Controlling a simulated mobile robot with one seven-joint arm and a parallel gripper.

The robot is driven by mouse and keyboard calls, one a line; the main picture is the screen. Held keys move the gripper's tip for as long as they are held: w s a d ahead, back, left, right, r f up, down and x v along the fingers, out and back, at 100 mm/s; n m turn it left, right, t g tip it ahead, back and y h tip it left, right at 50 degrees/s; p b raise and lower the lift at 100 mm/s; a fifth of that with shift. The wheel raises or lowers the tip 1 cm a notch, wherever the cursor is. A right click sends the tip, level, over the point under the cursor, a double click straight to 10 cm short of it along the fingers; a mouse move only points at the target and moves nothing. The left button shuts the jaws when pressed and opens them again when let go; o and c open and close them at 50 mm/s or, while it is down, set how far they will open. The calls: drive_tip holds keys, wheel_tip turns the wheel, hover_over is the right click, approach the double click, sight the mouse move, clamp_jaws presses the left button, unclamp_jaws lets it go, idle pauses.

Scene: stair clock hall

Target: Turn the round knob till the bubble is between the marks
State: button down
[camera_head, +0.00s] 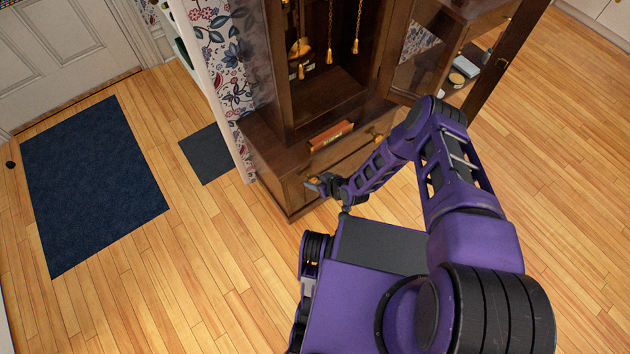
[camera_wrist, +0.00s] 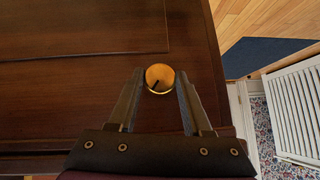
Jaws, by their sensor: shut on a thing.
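The round brass knob (camera_wrist: 160,74) is on the dark wood base of the tall clock case (camera_head: 262,155). It has a short dark mark on its face, pointing toward the lower left in the wrist view. My gripper (camera_head: 322,184) is at the lower front of the case, its two fingers on either side of the knob and shut on it. The knob is not clear in the head view.
The glazed case door (camera_head: 497,62) stands open at the right, close to my arm. Gold weights or tassels (camera_head: 330,48) hang inside the case. A blue mat (camera_head: 92,185) and a small grey mat (camera_head: 208,154) lie at the left.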

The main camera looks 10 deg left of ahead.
drive_tip(key=m+g+y, duration=0.1)
drive_tip(key=g+y, duration=0.1)
drive_tip(key=shift+w+d+f+m+g+y, duration=0.15)
drive_tip(key=shift+w+m+g+y, duration=0.15)
drive_tip(key=shift+m+y, duration=0.1)
drive_tip(key=shift+m+g+y, duration=0.9)
drive_tip(key=shift+y, duration=0.2)
drive_tip(key=shift+m+y, duration=0.3)
drive_tip(key=shift+c, duration=1.7)
unclamp_jaws()
drive_tip(key=p+v, duration=0.1)
drive_tip(key=v, duration=1.6)
drive_tip(key=shift+w+d, duration=0.2)
drive_tip(key=shift+d, duration=0.05)
